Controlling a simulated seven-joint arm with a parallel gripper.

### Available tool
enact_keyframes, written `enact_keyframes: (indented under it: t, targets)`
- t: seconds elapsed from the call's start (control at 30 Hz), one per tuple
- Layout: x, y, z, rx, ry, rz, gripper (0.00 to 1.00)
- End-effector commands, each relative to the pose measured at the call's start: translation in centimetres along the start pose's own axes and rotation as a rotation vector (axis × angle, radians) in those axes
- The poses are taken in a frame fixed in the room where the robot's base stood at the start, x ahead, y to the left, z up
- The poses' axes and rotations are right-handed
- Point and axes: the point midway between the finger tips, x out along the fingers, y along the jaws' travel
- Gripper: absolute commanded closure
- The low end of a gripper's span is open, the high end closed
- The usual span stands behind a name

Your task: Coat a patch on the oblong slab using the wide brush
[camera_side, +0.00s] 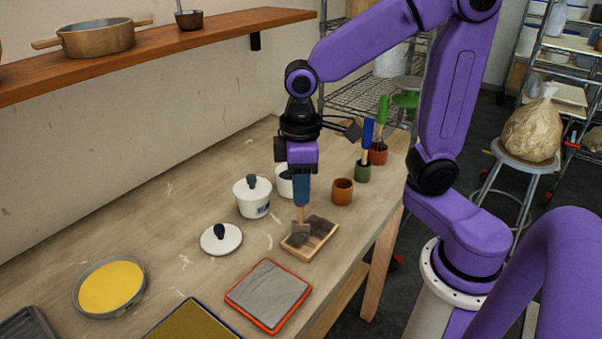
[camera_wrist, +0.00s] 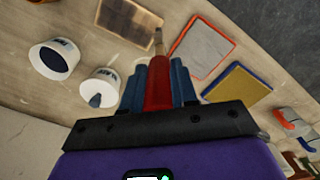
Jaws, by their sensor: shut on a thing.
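My gripper (camera_side: 301,190) points down over the bench, its blue fingers shut on the wide brush. The brush's red handle (camera_wrist: 158,85) shows between the fingers in the wrist view. Its flat greyish head (camera_side: 300,228) hangs below them in the side view. A brown oblong slab (camera_side: 322,239) with dark patches on its top lies under the brush; it also shows in the wrist view (camera_wrist: 112,14). The brush head overlaps the slab's left part in the side view and lies by its edge in the wrist view. I cannot tell whether they touch.
A lidded white pot (camera_side: 252,200), an open white pot (camera_wrist: 54,60) and an empty orange cup (camera_side: 343,191) stand close by. A loose lid (camera_side: 221,239), grey red-rimmed slab (camera_side: 268,294) and yellow pan (camera_side: 111,288) lie nearer. Two cups (camera_side: 362,172) (camera_side: 378,154) hold brushes behind.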

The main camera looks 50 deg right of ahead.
Motion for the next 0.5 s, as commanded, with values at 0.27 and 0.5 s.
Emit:
enact_keyframes:
  t: [0.27, 0.5]
  targets:
    - [2.6, 0.0, 0.1, 0.001, -0.004, 0.0, 1.0]
    - [4.3, 0.7, 0.6, 0.006, 0.0, 0.0, 1.0]
